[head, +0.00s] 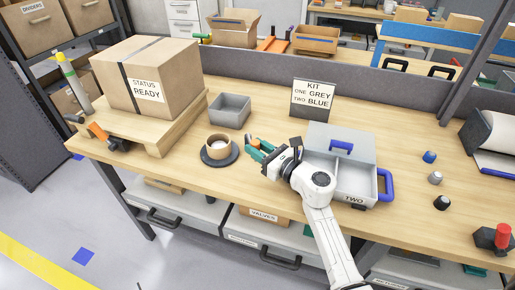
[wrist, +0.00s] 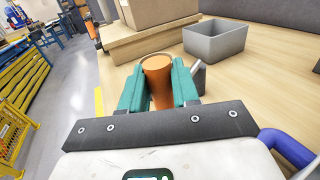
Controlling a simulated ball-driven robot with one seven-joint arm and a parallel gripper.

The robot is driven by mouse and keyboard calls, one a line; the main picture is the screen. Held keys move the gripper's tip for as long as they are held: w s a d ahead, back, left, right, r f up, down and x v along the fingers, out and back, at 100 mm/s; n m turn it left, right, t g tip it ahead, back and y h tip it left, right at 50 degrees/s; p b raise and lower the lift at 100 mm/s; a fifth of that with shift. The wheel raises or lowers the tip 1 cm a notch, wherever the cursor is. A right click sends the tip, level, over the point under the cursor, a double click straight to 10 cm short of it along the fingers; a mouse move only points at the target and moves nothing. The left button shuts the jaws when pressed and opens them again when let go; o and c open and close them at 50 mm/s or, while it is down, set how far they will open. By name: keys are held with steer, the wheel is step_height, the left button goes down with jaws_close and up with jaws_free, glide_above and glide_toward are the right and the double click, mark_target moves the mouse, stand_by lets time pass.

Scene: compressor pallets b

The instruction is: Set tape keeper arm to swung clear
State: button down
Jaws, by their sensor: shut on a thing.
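A brown tape roll (head: 219,144) sits on a dark round base (head: 212,159) on the workbench, in the head view. My gripper (head: 255,147) is just right of it, low over the bench, apart from the roll. In the wrist view my green fingers (wrist: 158,88) are shut on an upright orange cylindrical piece (wrist: 157,72). A small grey part (wrist: 199,76) leans beside the right finger. I cannot tell whether the orange piece is the tape keeper arm. The tape roll and its base are not visible in the wrist view.
A carton on a wooden pallet (head: 158,136) stands at the left. A grey bin (head: 230,111) is behind the roll, and it shows in the wrist view (wrist: 216,43). A sign (head: 313,101) and a grey kit tray (head: 352,183) are to the right. The front bench edge is close.

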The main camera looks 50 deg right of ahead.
steer(key=shift+d+r+h, duration=0.15)
steer(key=shift+d+h, duration=0.15)
steer(key=shift+d, duration=0.4)
steer(key=c, duration=1.3)
jaws_free()
steer(key=o, duration=0.3)
steer(key=shift+w+d, duration=0.15)
steer(key=shift+d, duration=0.2)
steer(key=shift+o, duration=0.5)
steer(key=shift+a, duration=0.15)
steer(key=s+a+b, duration=0.1)
steer(key=s, duration=0.9)
steer(key=shift+s+a+b, duration=0.25)
steer(key=shift+s+b, duration=0.1)
steer(key=shift+s, duration=0.05)
steer(key=shift+c, duration=0.3)
